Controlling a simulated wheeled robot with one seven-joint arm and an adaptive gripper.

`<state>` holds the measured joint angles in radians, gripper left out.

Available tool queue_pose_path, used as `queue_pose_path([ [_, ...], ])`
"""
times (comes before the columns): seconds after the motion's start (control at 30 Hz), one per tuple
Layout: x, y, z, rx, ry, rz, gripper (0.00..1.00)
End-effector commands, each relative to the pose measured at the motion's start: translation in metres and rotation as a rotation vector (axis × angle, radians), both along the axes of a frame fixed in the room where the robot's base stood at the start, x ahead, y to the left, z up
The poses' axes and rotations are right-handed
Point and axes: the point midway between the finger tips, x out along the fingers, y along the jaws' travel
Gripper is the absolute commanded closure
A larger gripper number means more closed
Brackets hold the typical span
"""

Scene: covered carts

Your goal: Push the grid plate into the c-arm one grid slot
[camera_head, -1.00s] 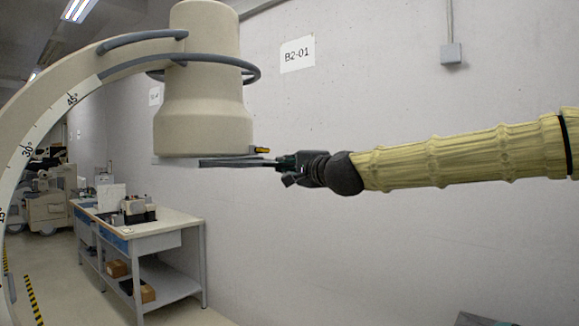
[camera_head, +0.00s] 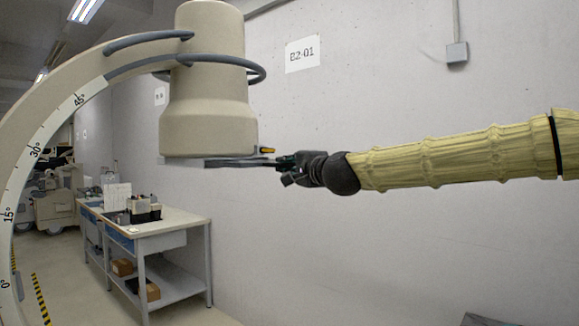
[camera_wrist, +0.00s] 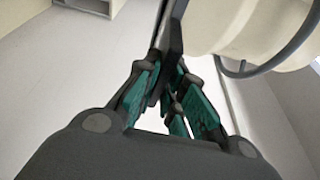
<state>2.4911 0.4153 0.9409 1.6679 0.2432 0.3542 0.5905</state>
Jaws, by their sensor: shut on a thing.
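The c-arm one (camera_head: 205,110) is a beige curved arm with a cylindrical head, at the left of the head view. The dark, thin grid plate (camera_head: 240,162) lies flat under the head's bottom face, partly beneath it and partly sticking out to the right. My gripper (camera_head: 283,162) is shut on the plate's right end, and my yellow-sleeved arm reaches in from the right. In the wrist view the fingers (camera_wrist: 168,98) with teal pads close around the dark plate (camera_wrist: 172,35), and the beige head is at upper right. The slot itself cannot be made out.
A white workbench (camera_head: 165,228) with dark items on top and boxes below stands behind, lower left. Other beige equipment (camera_head: 55,195) stands far left. The space below my arm is free.

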Motion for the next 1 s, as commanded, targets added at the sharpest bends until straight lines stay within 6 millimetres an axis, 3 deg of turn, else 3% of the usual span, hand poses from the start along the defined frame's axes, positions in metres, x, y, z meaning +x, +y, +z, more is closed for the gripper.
queue_pose_path([
  [1.0, 0.011, 0.015, 0.001, 0.001, -0.001, 0.000, 1.00],
])
